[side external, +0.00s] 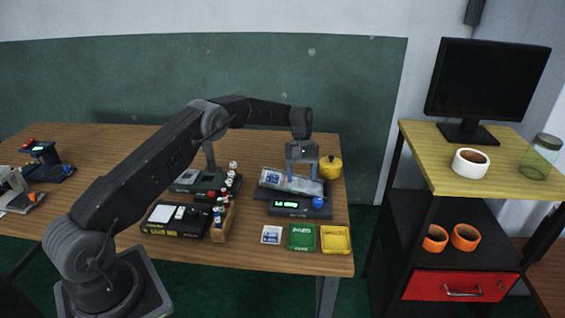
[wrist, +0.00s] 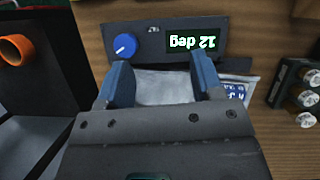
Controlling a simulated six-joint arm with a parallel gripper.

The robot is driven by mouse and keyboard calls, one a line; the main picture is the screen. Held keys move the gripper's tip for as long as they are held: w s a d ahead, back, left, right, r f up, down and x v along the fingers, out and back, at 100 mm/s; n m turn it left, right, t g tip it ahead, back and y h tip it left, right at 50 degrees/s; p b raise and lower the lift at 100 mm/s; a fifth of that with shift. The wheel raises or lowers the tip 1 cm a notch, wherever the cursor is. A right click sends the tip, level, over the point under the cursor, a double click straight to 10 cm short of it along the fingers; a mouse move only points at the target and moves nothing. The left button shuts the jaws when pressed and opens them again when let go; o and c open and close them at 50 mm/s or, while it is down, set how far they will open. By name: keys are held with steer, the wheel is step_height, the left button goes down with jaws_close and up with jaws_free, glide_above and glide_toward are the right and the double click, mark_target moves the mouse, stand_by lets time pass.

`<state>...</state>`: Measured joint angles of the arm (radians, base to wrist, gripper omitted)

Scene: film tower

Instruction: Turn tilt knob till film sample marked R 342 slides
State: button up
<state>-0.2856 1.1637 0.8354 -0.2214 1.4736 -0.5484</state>
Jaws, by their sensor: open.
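The tilt device (side external: 285,212) stands on the wooden table with its lit display (side external: 285,204) and blue tilt knob (side external: 318,202) on the front. In the wrist view the display (wrist: 190,42) appears upside down and reads 12 deg, beside the blue knob (wrist: 125,46) with its white pointer mark. A clear film sample (side external: 298,184) with a blue-and-white label (side external: 272,176) lies on top of the device; the label is partly hidden in the wrist view (wrist: 238,91) and its marking is unreadable. My gripper (side external: 302,172) is open above the film, its blue fingers (wrist: 163,72) apart from the knob.
A yellow round pot (side external: 330,167) stands close behind the device. Green (side external: 301,237) and yellow (side external: 336,239) trays and a white-and-blue card (side external: 271,235) lie in front. A rack of small bottles (side external: 222,217) and a black box (side external: 175,221) are to the left.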

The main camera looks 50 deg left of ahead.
steer(key=s+a+r, duration=0.3)
steer(key=a, duration=0.2)
steer(key=shift+s+r, duration=0.15)
steer(key=shift+r, duration=0.15)
steer(key=m+t+y, duration=0.4)
steer(key=t+y, duration=0.2)
steer(key=t, duration=0.1)
glide_toward(318, 200)
steer(key=x, duration=0.9)
steer(key=shift+a+f, duration=0.1)
steer(key=shift+m, duration=0.3)
steer(key=c, duration=0.9)
